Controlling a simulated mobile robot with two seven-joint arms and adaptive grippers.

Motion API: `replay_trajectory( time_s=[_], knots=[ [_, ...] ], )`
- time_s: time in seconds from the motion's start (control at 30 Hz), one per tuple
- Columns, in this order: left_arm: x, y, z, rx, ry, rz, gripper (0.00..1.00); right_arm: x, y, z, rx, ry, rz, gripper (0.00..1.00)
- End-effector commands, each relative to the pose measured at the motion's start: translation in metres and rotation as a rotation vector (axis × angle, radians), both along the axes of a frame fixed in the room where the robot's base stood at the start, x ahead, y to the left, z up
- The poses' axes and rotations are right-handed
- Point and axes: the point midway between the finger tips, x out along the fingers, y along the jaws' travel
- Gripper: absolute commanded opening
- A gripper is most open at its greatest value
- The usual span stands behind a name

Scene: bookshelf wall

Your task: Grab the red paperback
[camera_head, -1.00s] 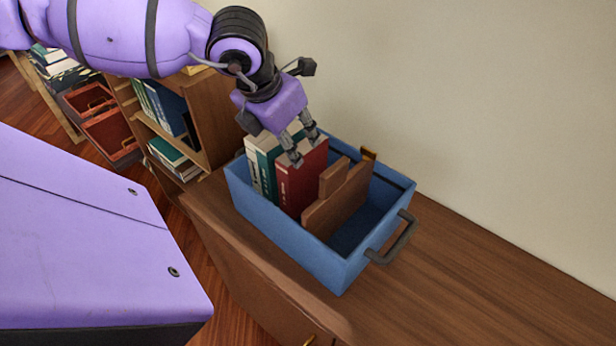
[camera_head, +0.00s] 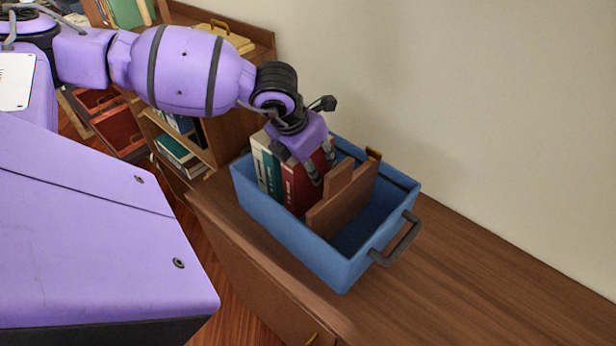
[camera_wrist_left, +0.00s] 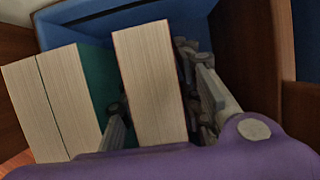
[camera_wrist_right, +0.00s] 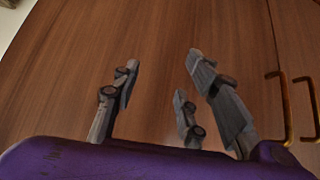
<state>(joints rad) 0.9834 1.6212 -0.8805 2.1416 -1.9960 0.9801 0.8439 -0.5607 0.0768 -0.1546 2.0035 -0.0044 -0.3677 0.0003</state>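The red paperback (camera_head: 294,188) stands upright in a blue crate (camera_head: 290,235), beside a teal book (camera_head: 268,172) and a pale book (camera_head: 258,160). My left gripper (camera_head: 318,166) is lowered over it from above. In the left wrist view, the red paperback (camera_wrist_left: 153,85) shows its pale page edges between the fingers of my left gripper (camera_wrist_left: 160,115). One finger is on each side, and they look spread, with a narrow gap; contact is hard to see. My right gripper (camera_wrist_right: 162,75) is open and empty, in front of brown wooden panels.
A brown wooden divider (camera_head: 345,200) stands in the crate, right of the red paperback. The crate's right part is empty. A grey handle (camera_head: 398,240) sticks out at its right end. The wooden top (camera_head: 480,270) to the right is clear. A shelf with books (camera_head: 180,155) stands at left.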

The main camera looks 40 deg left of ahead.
Motion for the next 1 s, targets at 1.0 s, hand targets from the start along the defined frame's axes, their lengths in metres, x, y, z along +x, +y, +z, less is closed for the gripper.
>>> replay_trajectory(
  time_s=[1.0],
  knots=[
    [-0.0003,0.0,-0.0049,0.0,0.001,0.0,0.12,-0.0033,0.0002,-0.0058,0.0,0.009,0.001,0.4]
  ],
)
